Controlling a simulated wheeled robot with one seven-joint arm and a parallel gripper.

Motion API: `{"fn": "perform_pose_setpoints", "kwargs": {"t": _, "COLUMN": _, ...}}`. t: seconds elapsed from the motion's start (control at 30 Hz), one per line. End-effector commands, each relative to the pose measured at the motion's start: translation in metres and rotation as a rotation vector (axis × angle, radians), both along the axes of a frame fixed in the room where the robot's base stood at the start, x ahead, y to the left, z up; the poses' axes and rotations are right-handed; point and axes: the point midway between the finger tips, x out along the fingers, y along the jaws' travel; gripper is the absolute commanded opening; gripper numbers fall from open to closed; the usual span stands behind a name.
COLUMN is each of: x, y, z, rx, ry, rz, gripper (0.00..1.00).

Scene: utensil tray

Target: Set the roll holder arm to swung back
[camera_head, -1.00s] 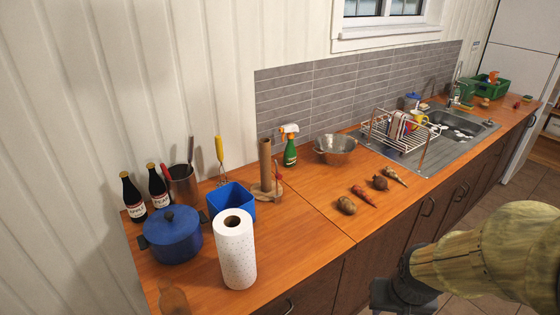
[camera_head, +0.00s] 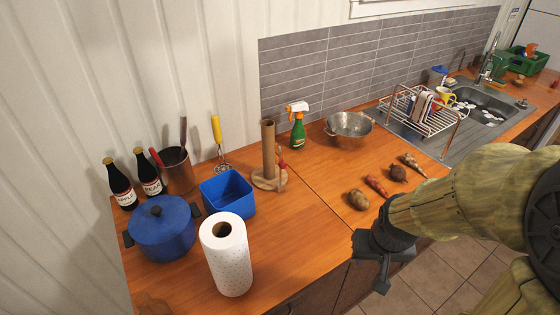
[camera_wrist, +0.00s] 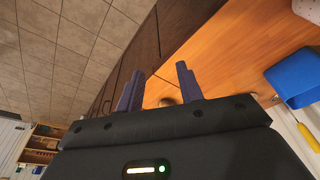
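The roll holder stands on the counter in the head view, with a round wooden base (camera_head: 266,183) and an upright brown tube (camera_head: 268,145). Its thin arm with a red part (camera_head: 282,164) stands at the right side of the tube; its exact angle is hard to tell. My gripper (camera_head: 383,270) is beyond the counter's front edge, right of and nearer than the holder, and apart from it. In the wrist view my gripper (camera_wrist: 158,80) has its two fingers spread with nothing held between them. I cannot make out the holder in the wrist view.
A white paper roll (camera_head: 227,262), blue bin (camera_head: 228,197) and blue pot (camera_head: 163,230) stand left of the holder. A green spray bottle (camera_head: 298,128) and colander (camera_head: 349,127) are behind right. Several vegetables (camera_head: 377,186) lie right. Counter in front of the holder is clear.

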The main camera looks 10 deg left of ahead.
Motion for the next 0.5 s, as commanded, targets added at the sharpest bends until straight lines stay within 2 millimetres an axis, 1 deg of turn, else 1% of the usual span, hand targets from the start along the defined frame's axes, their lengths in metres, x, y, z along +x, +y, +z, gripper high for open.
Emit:
{"fn": "perform_pose_setpoints", "kwargs": {"t": 0.07, "x": 0.001, "y": 0.000, "z": -0.001, "rx": -0.001, "ry": -0.003, "rz": 0.001, "gripper": 0.43}}
{"fn": "perform_pose_setpoints", "kwargs": {"t": 0.17, "x": 0.009, "y": -0.001, "z": -0.006, "rx": -0.008, "ry": -0.026, "rz": 0.012, "gripper": 0.43}}
{"fn": "perform_pose_setpoints", "kwargs": {"t": 0.27, "x": 0.029, "y": 0.000, "z": -0.016, "rx": -0.025, "ry": -0.088, "rz": 0.049, "gripper": 0.43}}
{"fn": "perform_pose_setpoints", "kwargs": {"t": 0.37, "x": 0.060, "y": 0.001, "z": -0.031, "rx": -0.037, "ry": -0.188, "rz": 0.106, "gripper": 0.43}}
{"fn": "perform_pose_setpoints", "kwargs": {"t": 0.4, "x": 0.075, "y": 0.003, "z": -0.037, "rx": -0.037, "ry": -0.237, "rz": 0.134, "gripper": 0.43}}
{"fn": "perform_pose_setpoints", "kwargs": {"t": 0.47, "x": 0.097, "y": 0.008, "z": -0.046, "rx": -0.029, "ry": -0.315, "rz": 0.180, "gripper": 0.43}}
{"fn": "perform_pose_setpoints", "kwargs": {"t": 0.5, "x": 0.111, "y": 0.013, "z": -0.052, "rx": -0.018, "ry": -0.369, "rz": 0.214, "gripper": 0.43}}
